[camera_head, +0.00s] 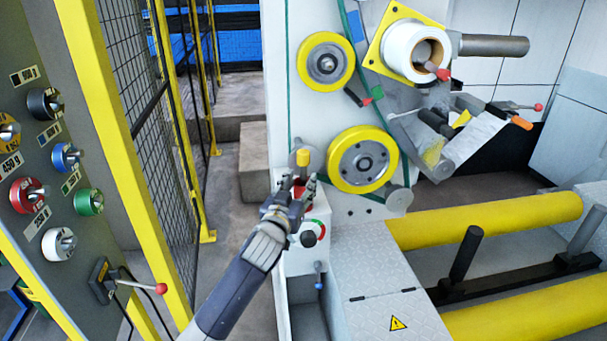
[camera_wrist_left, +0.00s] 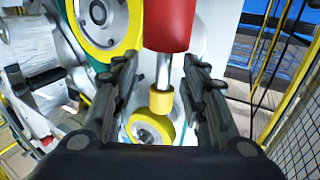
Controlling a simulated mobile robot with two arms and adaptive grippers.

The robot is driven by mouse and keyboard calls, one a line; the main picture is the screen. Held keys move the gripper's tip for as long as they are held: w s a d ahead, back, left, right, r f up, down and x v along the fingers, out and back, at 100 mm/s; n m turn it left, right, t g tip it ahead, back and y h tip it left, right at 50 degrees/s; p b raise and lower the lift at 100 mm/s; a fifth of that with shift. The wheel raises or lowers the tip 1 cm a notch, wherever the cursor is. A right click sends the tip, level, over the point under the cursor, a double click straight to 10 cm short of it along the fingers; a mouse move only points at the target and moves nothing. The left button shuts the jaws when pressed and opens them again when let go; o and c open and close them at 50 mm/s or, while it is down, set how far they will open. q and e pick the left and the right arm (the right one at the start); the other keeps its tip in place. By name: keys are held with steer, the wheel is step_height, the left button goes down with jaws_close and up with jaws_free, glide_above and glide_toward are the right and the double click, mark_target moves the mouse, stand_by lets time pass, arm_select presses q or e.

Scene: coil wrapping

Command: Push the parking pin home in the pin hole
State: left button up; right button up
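The parking pin seems to be the part with a yellow knob (camera_head: 303,158) and a bare metal stem (camera_wrist_left: 164,72) at a red cylindrical body (camera_head: 302,190). It stands at the left side of the white machine. The wrist view shows the red body (camera_wrist_left: 168,22) at top and the yellow knob (camera_wrist_left: 162,103) below. My left gripper (camera_head: 298,184) is beside it. In the wrist view its two fingers (camera_wrist_left: 164,85) are apart, one on each side of the stem and knob, with gaps visible. No pin hole can be made out. My right gripper is out of view.
A yellow-framed mesh fence (camera_head: 150,120) and a knob panel (camera_head: 50,170) stand left.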

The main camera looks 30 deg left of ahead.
mark_target(302, 174)
arm_select(q)
steer(key=w, duration=0.1)
steer(key=w+a, duration=0.1)
steer(key=w+p, duration=0.1)
steer(key=w, duration=0.1)
steer(key=shift+a+r, duration=0.15)
steer(key=shift+r, duration=0.25)
steer(key=shift+w+f, duration=0.1)
steer(key=shift+w, duration=0.3)
jaws_close()
